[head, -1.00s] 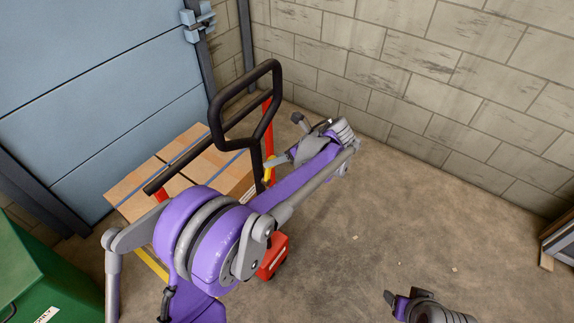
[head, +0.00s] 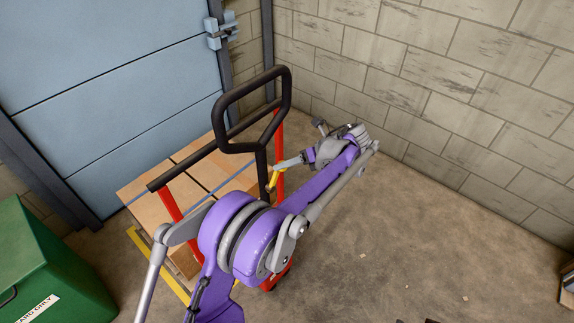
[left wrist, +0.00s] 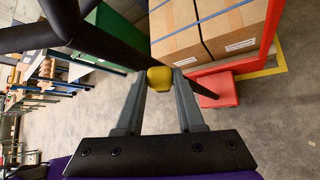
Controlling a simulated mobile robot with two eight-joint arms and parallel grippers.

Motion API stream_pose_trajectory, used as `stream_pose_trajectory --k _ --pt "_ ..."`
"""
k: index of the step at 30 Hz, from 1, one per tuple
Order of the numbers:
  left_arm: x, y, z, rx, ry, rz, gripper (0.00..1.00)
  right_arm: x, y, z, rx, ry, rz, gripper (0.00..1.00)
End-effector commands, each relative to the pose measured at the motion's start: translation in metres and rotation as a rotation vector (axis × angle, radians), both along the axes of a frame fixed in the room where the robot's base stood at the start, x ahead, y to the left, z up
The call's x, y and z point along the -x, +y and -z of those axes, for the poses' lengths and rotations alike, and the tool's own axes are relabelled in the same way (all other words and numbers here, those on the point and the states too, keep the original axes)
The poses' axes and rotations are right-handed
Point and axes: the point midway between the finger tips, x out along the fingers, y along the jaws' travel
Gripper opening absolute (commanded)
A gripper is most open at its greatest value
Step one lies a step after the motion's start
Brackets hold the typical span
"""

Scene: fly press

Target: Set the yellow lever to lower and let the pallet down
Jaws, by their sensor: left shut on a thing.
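The yellow lever (head: 275,178) is on the black handle column of the red pallet truck. In the left wrist view its yellow knob (left wrist: 160,78) sits between my fingertips. My left gripper (head: 279,167) is shut on this lever. The black loop handle (head: 284,100) rises above it. Cardboard boxes (head: 145,187) with blue straps lie on the truck's far side. The pallet under them is mostly hidden by my left arm, so its height off the floor cannot be told. Of my right arm, only dark slivers show at the bottom edge of the head view.
A green bin (head: 40,262) stands at the left. A blue door (head: 110,80) and a block wall (head: 430,90) close off the back. Shelving (left wrist: 45,75) shows in the left wrist view.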

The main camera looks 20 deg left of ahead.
Motion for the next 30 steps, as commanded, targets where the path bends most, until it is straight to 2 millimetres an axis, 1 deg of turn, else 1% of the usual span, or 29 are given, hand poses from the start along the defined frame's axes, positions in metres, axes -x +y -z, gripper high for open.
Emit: stream_pose_trajectory --k 6,7,11,12,19,22,26,30 --pt "0.000 0.000 0.000 0.001 0.002 0.001 0.00 0.000 0.000 0.000 0.000 0.000 0.000 0.64" --pt "0.000 0.000 0.000 0.001 0.001 0.000 0.43 0.000 0.000 0.000 0.000 0.000 0.000 0.64" --pt "0.000 0.000 0.000 0.001 0.001 0.000 0.66 0.000 0.000 0.000 0.000 0.000 0.000 0.64" --pt "0.000 0.000 0.000 0.001 0.001 0.000 0.68 0.000 0.000 0.000 0.000 0.000 0.000 0.64" --pt "0.000 0.000 0.000 0.000 0.000 0.000 0.68 0.000 0.000 0.000 0.000 0.000 0.000 0.64" --pt "0.000 -0.003 -0.002 0.001 -0.001 0.001 0.68 0.000 0.000 0.000 0.000 0.000 0.000 0.64" --pt "-0.003 -0.017 -0.012 0.000 -0.001 0.002 0.68 0.000 0.000 0.000 0.000 0.000 0.000 0.64" --pt "-0.006 -0.039 -0.030 0.001 0.000 0.003 0.68 0.000 0.000 -0.001 0.000 0.000 0.000 0.64"
